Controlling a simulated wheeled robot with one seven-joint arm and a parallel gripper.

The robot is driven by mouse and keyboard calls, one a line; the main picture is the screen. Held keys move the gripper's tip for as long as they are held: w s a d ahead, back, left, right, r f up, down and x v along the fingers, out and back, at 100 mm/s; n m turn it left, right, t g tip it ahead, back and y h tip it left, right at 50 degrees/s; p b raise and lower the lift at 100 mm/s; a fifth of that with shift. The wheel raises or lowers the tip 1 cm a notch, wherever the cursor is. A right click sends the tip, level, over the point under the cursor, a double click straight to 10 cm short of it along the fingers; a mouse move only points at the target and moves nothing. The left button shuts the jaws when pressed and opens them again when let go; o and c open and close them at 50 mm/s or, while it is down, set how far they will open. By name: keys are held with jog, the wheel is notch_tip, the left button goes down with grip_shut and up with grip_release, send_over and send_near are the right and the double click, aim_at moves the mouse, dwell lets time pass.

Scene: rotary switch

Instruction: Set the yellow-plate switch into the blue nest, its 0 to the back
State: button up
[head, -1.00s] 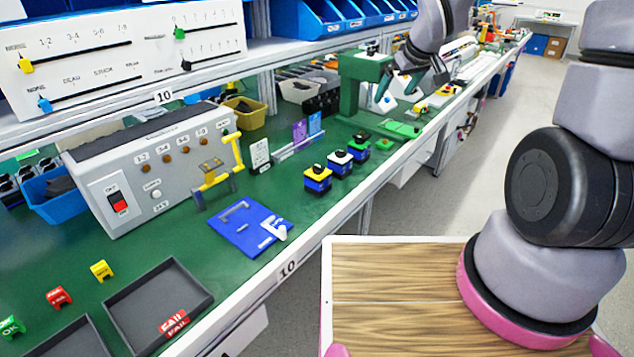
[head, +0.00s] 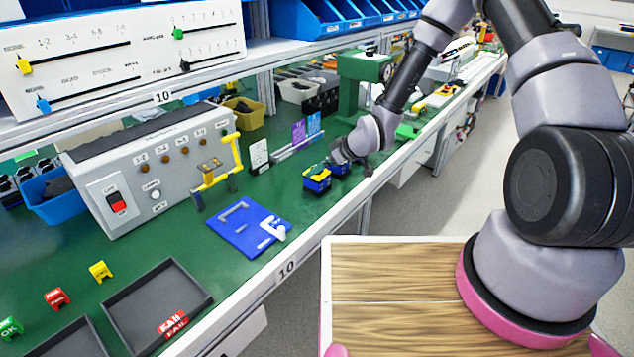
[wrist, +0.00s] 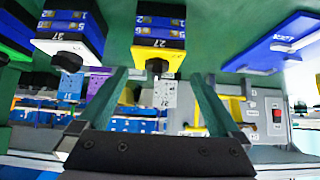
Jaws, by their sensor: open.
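The yellow-plate switch (head: 317,179) stands on the green bench, a blue block with a yellow top plate and black knob. It also shows in the wrist view (wrist: 157,52), ahead of and between the fingers, not gripped. I cannot read the 0 mark.
A white-plate switch (wrist: 72,48) stands close beside the yellow one; a green-plate one (wrist: 14,50) is farther along. A yellow-handled fixture (head: 215,177) and grey control box (head: 150,165) stand behind the nest. A dark tray (head: 150,302) lies front left.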

jog(key=x, duration=0.6)
jog(key=shift+w+f, duration=0.2)
jog(key=shift+w, duration=0.1)
jog(key=shift+c, duration=0.3)
jog(key=c, duration=1.4)
jog(key=shift+r, duration=0.15)
